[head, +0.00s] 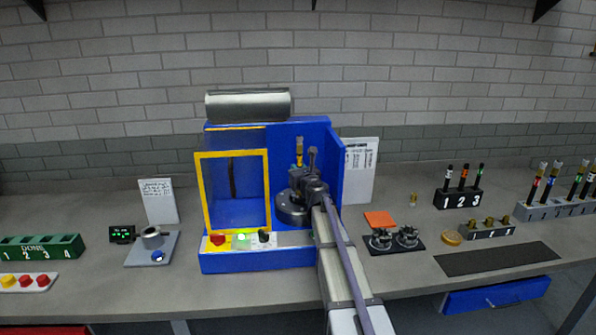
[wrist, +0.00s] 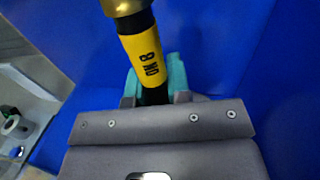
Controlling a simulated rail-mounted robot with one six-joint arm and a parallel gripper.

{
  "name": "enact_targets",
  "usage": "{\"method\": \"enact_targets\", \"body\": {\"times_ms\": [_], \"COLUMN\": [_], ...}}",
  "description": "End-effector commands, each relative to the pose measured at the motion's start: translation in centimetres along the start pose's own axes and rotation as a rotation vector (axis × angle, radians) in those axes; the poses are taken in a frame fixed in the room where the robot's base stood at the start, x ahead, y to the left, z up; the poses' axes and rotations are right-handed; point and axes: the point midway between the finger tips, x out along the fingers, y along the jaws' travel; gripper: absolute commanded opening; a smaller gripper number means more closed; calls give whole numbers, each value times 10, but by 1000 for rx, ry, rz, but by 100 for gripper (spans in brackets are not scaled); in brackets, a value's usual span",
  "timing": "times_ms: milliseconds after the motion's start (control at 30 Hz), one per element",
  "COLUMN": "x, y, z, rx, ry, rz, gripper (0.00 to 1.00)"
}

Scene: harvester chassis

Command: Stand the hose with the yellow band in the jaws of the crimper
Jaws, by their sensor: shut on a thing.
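The hose with the yellow band (wrist: 142,62) is black, with a brass fitting (wrist: 122,5) at its top and dark lettering on the band. My gripper (wrist: 155,88) is shut on the black hose below the band, with teal fingertips on either side. In the head view the hose (head: 299,150) stands about upright beside my gripper (head: 306,180), in the right part of the blue crimper (head: 258,259). A round dark metal part (head: 291,211) lies under my gripper. The hose's lower end is hidden, so I cannot tell whether it touches the jaws.
The crimper has a yellow-framed window (head: 197,195) at left and a blue panel (head: 336,165) close at right. A rack with several hoses (head: 540,209) and a numbered black rack (head: 457,202) stand right. A grey fixture (head: 152,250) stands left. The front right dark mat (head: 497,259) is clear.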

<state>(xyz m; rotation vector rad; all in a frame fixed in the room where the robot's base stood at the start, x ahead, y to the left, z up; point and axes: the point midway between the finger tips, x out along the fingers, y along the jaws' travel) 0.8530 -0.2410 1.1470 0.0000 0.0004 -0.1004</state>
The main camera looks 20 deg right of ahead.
Motion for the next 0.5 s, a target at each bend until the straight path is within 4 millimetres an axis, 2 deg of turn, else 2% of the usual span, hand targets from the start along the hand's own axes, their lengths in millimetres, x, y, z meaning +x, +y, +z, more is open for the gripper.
{"method": "enact_targets", "body": {"times_ms": [500], "x": [0], "y": [0], "z": [-20], "rx": [0], "ry": [0], "rz": [0], "gripper": [0]}}
